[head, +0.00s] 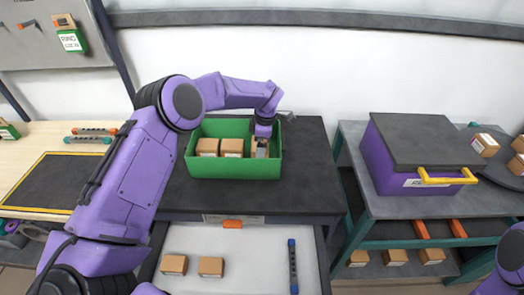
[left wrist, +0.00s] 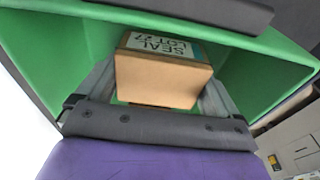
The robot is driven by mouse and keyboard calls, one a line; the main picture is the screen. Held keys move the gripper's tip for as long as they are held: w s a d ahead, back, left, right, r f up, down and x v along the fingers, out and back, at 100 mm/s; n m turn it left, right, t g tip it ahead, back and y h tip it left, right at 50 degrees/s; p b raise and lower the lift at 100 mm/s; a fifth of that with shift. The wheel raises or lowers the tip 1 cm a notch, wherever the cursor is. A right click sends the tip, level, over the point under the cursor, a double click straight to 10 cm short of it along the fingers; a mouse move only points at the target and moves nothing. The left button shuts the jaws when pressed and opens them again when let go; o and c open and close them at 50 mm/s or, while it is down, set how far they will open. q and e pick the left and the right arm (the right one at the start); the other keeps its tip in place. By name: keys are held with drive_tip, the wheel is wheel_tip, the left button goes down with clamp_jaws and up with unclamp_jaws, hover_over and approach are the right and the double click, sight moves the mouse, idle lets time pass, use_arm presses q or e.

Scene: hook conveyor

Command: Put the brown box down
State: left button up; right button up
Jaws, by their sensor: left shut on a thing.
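The brown box (left wrist: 162,80) is between the fingers of my left gripper (head: 262,148). Its top carries a white label reading "SEAL LOT 27". In the head view it is mostly hidden behind the gripper, which reaches down into the right part of the green bin (head: 215,170). Two other brown boxes, one at the left (head: 207,147) and one beside it (head: 231,147), stand in the bin to the left of the gripper. I cannot tell whether the held box touches the bin floor. My right gripper is out of view.
The bin stands on a dark table (head: 310,180). Below, an open drawer (head: 250,270) holds two brown boxes and a blue bar (head: 293,265). A purple case with a dark lid (head: 420,140) stands on the right table. A black mat (head: 45,182) lies at left.

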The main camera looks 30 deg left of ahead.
use_arm(q)
wheel_tip(320, 180, down, 2)
drive_tip(key=shift+w, duration=0.15)
drive_tip(key=shift+w+d, duration=0.1)
drive_tip(key=shift+w, duration=0.15)
drive_tip(key=shift+s+f, duration=0.1)
drive_tip(key=shift+s, duration=0.1)
drive_tip(key=o, duration=0.7)
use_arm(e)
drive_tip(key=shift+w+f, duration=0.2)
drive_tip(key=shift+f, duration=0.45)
use_arm(q)
drive_tip(key=shift+w+r, duration=0.1)
drive_tip(key=shift+r, duration=0.25)
drive_tip(key=r, duration=0.3)
drive_tip(key=r+b, duration=0.1)
drive_tip(key=r, duration=0.3)
drive_tip(key=d+r+b, duration=0.1)
drive_tip(key=r, duration=0.2)
drive_tip(key=shift+w+r, duration=0.25)
drive_tip(key=shift+r, duration=0.1)
drive_tip(key=shift+d+r, duration=0.1)
drive_tip(key=shift+r, duration=0.45)
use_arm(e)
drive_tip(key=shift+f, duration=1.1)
